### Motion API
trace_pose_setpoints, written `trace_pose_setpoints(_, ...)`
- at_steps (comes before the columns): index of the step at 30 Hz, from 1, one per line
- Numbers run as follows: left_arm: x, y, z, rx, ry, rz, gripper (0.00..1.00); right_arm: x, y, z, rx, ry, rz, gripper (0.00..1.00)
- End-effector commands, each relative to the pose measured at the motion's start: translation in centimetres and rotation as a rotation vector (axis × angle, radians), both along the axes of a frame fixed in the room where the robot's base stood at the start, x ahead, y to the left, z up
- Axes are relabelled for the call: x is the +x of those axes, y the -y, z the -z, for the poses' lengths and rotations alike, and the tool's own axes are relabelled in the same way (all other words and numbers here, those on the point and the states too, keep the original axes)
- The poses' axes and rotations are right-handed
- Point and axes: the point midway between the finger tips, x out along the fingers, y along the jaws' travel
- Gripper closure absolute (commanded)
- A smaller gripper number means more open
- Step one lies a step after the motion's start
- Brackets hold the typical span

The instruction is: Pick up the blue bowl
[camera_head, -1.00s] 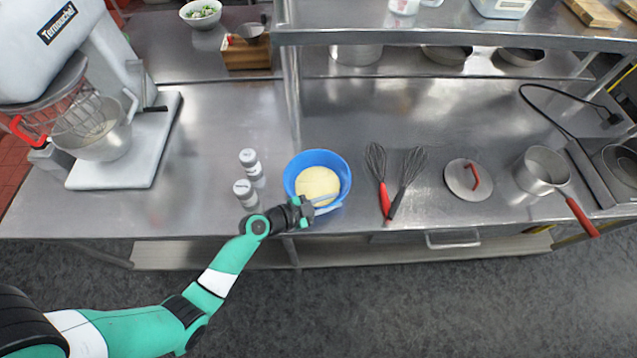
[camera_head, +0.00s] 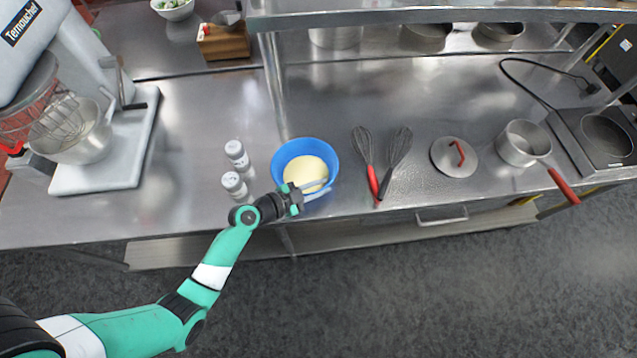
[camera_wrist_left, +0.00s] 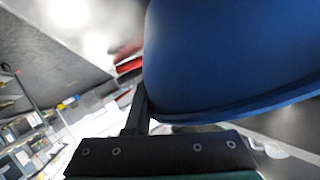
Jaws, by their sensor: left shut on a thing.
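The blue bowl (camera_head: 289,151) is near the front edge of the steel counter, with a pale, dough-like mass (camera_head: 307,173) inside. My left gripper (camera_head: 300,196) is at the bowl's near side, shut on its rim. In the left wrist view the bowl's blue wall (camera_wrist_left: 230,55) fills the upper right, close against the gripper (camera_wrist_left: 145,125). Whether the bowl's base touches the counter cannot be told. My right gripper is not in view.
Two whisks (camera_head: 365,150), a lid (camera_head: 454,157) and a saucepan (camera_head: 523,143) lie to the right. A stand mixer (camera_head: 85,130) is at the left. A post (camera_head: 274,85) rises behind the bowl.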

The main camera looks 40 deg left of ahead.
Motion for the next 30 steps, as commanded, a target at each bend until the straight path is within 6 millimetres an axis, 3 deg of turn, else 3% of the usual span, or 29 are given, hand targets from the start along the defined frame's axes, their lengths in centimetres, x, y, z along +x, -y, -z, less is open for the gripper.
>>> trace_pose_setpoints(3,-0.1,0.0,-2.9,0.004,0.008,-0.001,1.00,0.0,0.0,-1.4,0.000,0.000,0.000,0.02)
trace_pose_setpoints(10,-4.8,1.6,-8.8,0.005,0.010,-0.002,1.00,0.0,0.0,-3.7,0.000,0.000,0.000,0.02)
trace_pose_setpoints(15,-9.3,3.1,-10.3,0.002,0.007,-0.003,1.00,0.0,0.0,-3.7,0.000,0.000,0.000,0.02)
trace_pose_setpoints(19,-11.6,3.8,-11.4,0.003,0.007,-0.003,1.00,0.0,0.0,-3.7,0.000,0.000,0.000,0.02)
trace_pose_setpoints(24,-13.0,4.3,-12.1,0.004,0.009,-0.002,1.00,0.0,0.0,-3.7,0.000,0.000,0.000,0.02)
trace_pose_setpoints(30,-13.1,4.4,-12.2,0.004,0.010,-0.002,1.00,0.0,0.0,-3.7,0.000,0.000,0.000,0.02)
